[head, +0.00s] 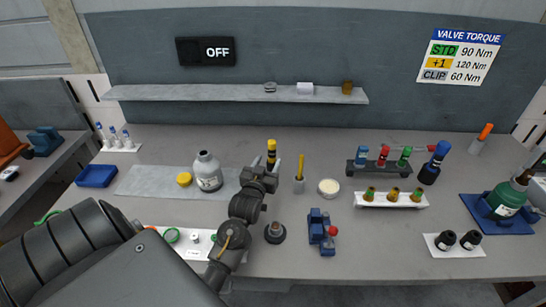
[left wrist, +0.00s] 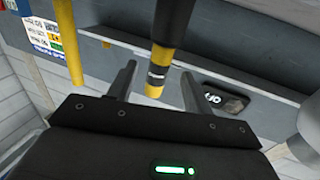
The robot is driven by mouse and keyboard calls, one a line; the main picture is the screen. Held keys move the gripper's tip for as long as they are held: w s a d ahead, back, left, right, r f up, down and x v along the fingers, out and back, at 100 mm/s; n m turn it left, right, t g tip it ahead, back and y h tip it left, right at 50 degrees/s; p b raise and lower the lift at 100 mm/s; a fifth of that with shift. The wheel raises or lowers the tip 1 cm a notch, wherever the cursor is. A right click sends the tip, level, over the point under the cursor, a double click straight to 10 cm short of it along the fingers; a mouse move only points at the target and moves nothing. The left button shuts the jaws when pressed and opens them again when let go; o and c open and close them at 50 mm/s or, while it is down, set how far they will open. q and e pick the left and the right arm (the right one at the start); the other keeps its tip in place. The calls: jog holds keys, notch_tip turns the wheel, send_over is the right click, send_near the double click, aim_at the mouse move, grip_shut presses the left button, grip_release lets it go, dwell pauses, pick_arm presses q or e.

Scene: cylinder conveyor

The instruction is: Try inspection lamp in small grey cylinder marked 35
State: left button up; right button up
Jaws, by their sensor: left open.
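An upright yellow-and-black stick (head: 271,146), which looks like the inspection lamp, stands just beyond my left gripper. In the left wrist view this lamp (left wrist: 160,65) shows between the two spread fingers, without clear contact. My left gripper (head: 261,174) is open; its fingers also show in the left wrist view (left wrist: 155,88). A small grey cylinder (head: 208,178) with a pale label stands uncapped to the left of the gripper. The label is too small to read. Its grey side seems to show at the right edge of the left wrist view (left wrist: 309,120). My right gripper is not in view.
A yellow cap (head: 184,179) lies beside the grey cylinder on a grey mat (head: 140,181). A yellow rod in a holder (head: 299,184) stands close right of my gripper. A white dish (head: 328,187), a blue vise (head: 320,230) and a dark round stand (head: 275,234) are nearby.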

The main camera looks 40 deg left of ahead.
aim_at(271, 154)
pick_arm(q)
jog(key=shift+w+a+r+b, duration=0.2)
jog(key=shift+w+b, duration=0.15)
jog(key=shift+w, duration=0.1)
jog(key=b+x, duration=0.2)
jog(key=x, duration=0.2)
jog(key=shift+w+r, duration=0.15)
jog(key=shift+r, duration=0.1)
jog(key=shift+c, duration=0.3)
jog(key=c, duration=0.9)
grip_shut()
jog(key=shift+r, duration=0.1)
